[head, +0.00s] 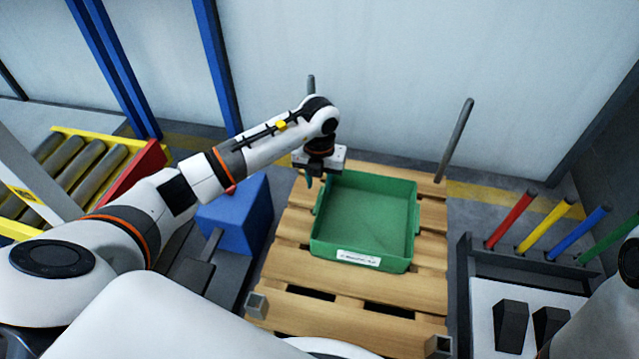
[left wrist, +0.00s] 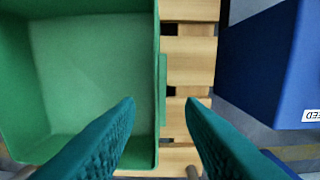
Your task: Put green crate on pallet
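The green crate (head: 364,221) sits upright and empty on the wooden pallet (head: 290,285), towards its right side, with a white label on its near wall. My left gripper (head: 309,184) is at the crate's left side near the far corner. In the left wrist view the left gripper's two teal fingers (left wrist: 162,112) are spread apart. The crate's side wall (left wrist: 150,75) and its small handle ledge show beyond the gap between them, and nothing is held. The pallet slats (left wrist: 190,60) show beside the crate. My right gripper is not in view.
A blue box (head: 240,215) stands left of the pallet and shows in the left wrist view (left wrist: 275,70). Metal posts rise at the pallet's corners. A roller conveyor (head: 70,170) is at left. A rack with coloured bars (head: 510,220) is at right.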

